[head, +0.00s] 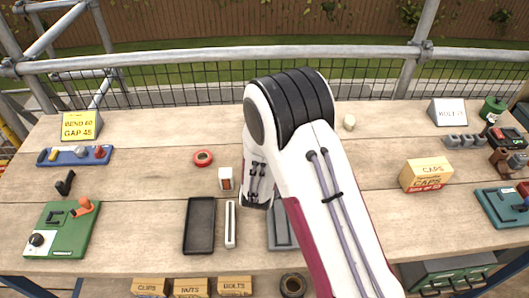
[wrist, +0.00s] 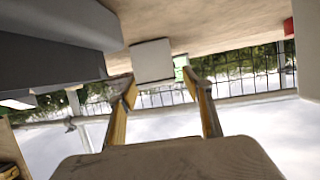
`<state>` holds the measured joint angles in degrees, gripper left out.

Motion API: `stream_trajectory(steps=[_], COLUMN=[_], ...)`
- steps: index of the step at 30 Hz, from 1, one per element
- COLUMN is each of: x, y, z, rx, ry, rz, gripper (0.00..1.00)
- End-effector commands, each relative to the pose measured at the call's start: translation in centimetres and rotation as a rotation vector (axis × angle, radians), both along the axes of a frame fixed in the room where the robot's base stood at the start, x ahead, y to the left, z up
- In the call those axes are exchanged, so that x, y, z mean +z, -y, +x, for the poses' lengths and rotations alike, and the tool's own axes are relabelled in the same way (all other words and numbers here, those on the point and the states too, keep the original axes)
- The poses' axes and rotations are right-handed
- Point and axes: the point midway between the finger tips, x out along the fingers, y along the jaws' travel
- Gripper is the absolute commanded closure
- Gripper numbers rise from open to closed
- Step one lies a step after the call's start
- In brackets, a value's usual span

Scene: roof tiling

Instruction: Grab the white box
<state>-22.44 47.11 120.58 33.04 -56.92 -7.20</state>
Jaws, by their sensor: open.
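In the head view, a small white box (head: 226,187) with an orange-brown front stands on the wooden table, just left of my arm. In the wrist view, which looks upside down, a pale box face (wrist: 152,62) shows ahead, between the fingertips in the picture. It looks like the same box, but I cannot be sure. My gripper (wrist: 160,78) is open, with its two yellowish fingers apart and nothing held between them. The gripper is hidden behind my arm in the head view. The box seems to lie beyond the fingertips, not touching them.
A black tray (head: 200,225) and a narrow white holder (head: 231,226) lie in front of the box. A red tape roll (head: 203,158) is behind and left. A grey tray (head: 281,232) is partly under my arm. A large grey body (wrist: 50,65) fills the wrist view's left.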

Motion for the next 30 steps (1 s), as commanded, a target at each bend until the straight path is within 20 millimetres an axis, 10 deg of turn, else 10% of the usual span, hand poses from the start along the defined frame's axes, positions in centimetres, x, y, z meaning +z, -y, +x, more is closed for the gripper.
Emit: stream_trajectory(steps=[22,27,30], x=[-0.54,-0.53,-0.54], y=[0.19,0.19,0.19], z=[1.36,1.37,1.36], rx=[0.000,0.000,0.000], ry=[0.001,0.001,0.001], rz=[-0.001,-0.001,-0.001], gripper=[0.50,0.89,0.93])
